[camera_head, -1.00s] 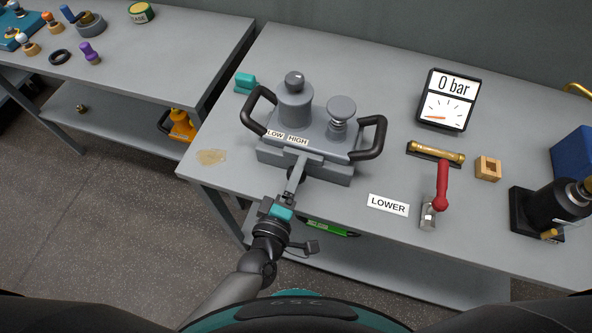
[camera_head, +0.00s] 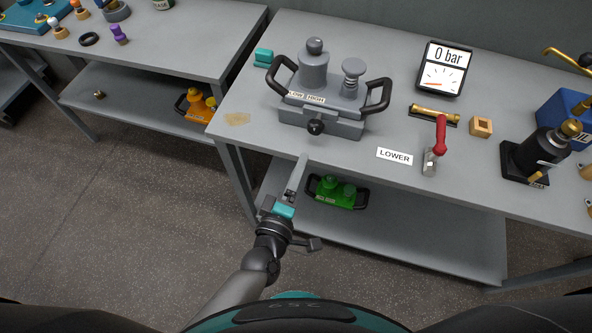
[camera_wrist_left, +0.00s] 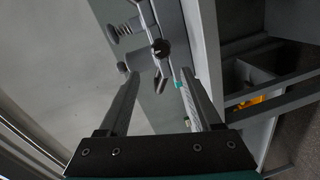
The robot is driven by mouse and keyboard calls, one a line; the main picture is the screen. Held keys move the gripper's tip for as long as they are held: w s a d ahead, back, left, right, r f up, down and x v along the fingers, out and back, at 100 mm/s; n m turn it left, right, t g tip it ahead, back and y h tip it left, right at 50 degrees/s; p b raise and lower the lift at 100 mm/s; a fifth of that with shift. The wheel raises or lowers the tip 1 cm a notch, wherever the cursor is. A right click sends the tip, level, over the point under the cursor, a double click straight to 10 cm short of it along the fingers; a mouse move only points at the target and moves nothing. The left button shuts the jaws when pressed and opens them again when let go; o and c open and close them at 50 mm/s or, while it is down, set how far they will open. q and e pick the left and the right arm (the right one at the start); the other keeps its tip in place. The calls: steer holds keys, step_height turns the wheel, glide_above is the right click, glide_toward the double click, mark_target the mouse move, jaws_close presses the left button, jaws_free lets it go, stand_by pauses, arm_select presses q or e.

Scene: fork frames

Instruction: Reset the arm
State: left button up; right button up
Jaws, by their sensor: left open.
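My left gripper (camera_head: 299,172) is in front of the table's front edge in the head view, below the grey two-handled device (camera_head: 322,119). Its fingers are apart and empty. The device stands on the table with a LOW/HIGH label, and a black ball knob (camera_head: 316,127) sticks out at its front. A gap shows between the fingertips and the knob. In the left wrist view, the open fingers (camera_wrist_left: 157,82) spread on both sides, and the knob (camera_wrist_left: 160,48) shows beyond them. My right gripper is not in view.
The grey table (camera_head: 270,155) also carries a pressure gauge (camera_head: 445,68) reading 0 bar, a red-handled lever (camera_head: 440,135), a LOWER label (camera_head: 394,156) and a black cylinder (camera_head: 541,145). A green device (camera_head: 337,192) sits on the lower shelf. Open floor lies at the left.

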arm_select(q)
steer(key=s+a+f+m+g+y+b, duration=0.1)
steer(key=s+a+f+m+g+b, duration=0.2)
steer(key=f, duration=0.6)
steer(key=s+a+f+m+g+b, duration=0.1)
steer(key=s+a+f+m+g, duration=0.15)
steer(key=s+f, duration=0.45)
steer(key=s+a+f+m+g+y+b, duration=0.1)
steer(key=a+f+m+g+b, duration=0.15)
steer(key=f, duration=0.85)
steer(key=s+a+f+m+g+y+b, duration=0.1)
steer(key=s+a+f+m+g, duration=0.1)
steer(key=s+a+f, duration=0.2)
steer(key=s+a+f+m+g+y+b, duration=0.1)
steer(key=s+a+f, duration=0.3)
steer(key=s, duration=0.6)
steer(key=s+a+f+m+g+y+b, duration=0.1)
steer(key=s+a+f+m+g, duration=0.2)
steer(key=s+f, duration=0.4)
steer(key=shift+s+a+f+g, duration=0.15)
steer(key=shift+s+a+g, duration=0.15)
steer(key=shift+s+a, duration=0.15)
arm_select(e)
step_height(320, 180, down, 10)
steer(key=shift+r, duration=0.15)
arm_select(q)
steer(key=shift+d, duration=0.1)
steer(key=shift+w, duration=0.1)
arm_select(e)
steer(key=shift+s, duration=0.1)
